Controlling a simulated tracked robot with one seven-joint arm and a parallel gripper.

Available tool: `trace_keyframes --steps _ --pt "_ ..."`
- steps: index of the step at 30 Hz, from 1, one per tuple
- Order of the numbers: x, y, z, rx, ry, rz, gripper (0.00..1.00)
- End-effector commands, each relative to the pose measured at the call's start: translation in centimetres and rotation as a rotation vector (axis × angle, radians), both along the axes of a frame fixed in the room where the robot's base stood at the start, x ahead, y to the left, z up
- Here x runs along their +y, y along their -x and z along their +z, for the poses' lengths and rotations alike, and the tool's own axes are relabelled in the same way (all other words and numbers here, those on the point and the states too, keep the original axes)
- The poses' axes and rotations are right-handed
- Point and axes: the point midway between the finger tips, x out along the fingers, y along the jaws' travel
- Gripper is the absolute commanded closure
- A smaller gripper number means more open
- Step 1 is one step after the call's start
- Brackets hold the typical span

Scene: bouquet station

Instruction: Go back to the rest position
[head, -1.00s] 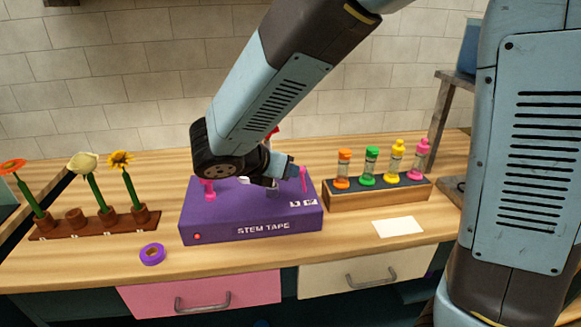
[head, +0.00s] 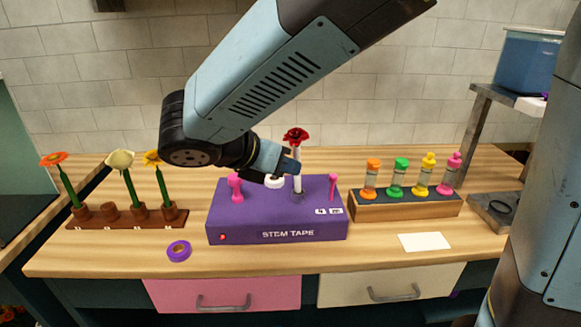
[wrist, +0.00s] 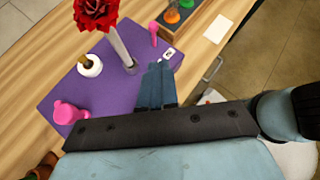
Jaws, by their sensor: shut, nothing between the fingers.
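My gripper (head: 285,163) is above the purple stem tape box in the head view, in front of the upright red flower. In the wrist view my gripper (wrist: 158,68) shows its two blue fingers pressed together with nothing between them. The purple stem tape box (head: 277,232) stands on the wooden counter. The red flower (head: 295,137) stands in the box's top, its stem in a pale sleeve; its bloom also shows large in the wrist view (wrist: 95,13). Pink posts (head: 235,187) and a white round part (head: 274,182) sit on the box top.
A brown rack (head: 128,219) with orange, white and yellow flowers stands at left. A purple tape roll (head: 179,251) lies in front. A wooden rack (head: 407,207) of bottles with coloured caps and a white card (head: 425,242) are at right. A grey shelf (head: 478,130) stands beyond.

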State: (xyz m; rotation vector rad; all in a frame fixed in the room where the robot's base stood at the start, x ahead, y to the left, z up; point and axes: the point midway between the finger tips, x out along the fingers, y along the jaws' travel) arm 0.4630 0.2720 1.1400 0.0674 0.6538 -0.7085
Motion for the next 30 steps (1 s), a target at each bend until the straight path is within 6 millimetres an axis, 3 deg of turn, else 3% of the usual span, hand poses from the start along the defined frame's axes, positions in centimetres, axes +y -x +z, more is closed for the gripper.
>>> trace_keyframes --steps 5,8,14,21,30 --pt "-0.3 -0.1 0.0 -0.002 -0.008 -0.011 1.00" --pt "-1.8 -0.3 0.3 -0.014 -0.058 -0.073 1.00" --pt "-8.3 -0.4 0.9 -0.080 -0.297 -0.375 1.00" --pt "-15.8 1.0 1.4 -0.219 -0.647 -0.824 1.00" --pt "-22.2 3.9 2.0 -0.450 -1.095 -1.385 1.00"
